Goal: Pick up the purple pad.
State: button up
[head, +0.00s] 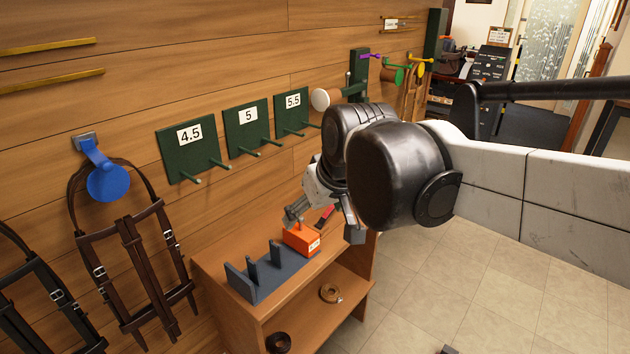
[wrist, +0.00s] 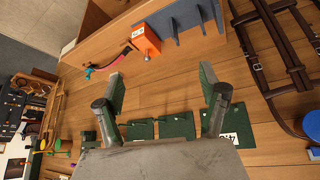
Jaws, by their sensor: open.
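I cannot make out a purple pad in either view. The only clear purple is a small peg-like piece (head: 370,56) high on the wall in the head view. My gripper (head: 322,222) is in front of the wall, above the bench, partly hidden by my own arm. In the wrist view my gripper (wrist: 161,77) has its two fingers wide apart with nothing between them but the wooden wall behind. An orange block (head: 301,239) with a white label sits at the end of a grey slotted rack (head: 270,277), below my gripper; it also shows in the wrist view (wrist: 146,42).
The rack stands on a wooden bench (head: 212,263) with a lower shelf. Green plates (head: 184,152) with pegs and number labels hang on the wall. A brown bridle (head: 130,228) hangs beneath a blue holder (head: 107,182). A red-handled tool (head: 325,216) lies beyond the block.

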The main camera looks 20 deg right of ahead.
jog(key=w+d+n+g+p, duration=0.1)
jog(key=w+d, duration=0.5)
jog(key=w, duration=0.6)
jog(key=w+d+n, duration=0.1)
jog(key=w+d, duration=0.4)
jog(key=w, duration=0.8)
jog(key=w+d+f+n+g+y, duration=0.1)
jog(key=w+d+f+n+y, duration=0.1)
jog(key=w+d+f, duration=1.4)
jog(key=shift+a+x, duration=0.15)
jog(key=shift+x, duration=2.2)
jog(key=shift+a+x, duration=0.15)
jog(key=shift+x, duration=2.15)
jog(key=shift+s, duration=0.25)
jog(key=c, duration=1.3)
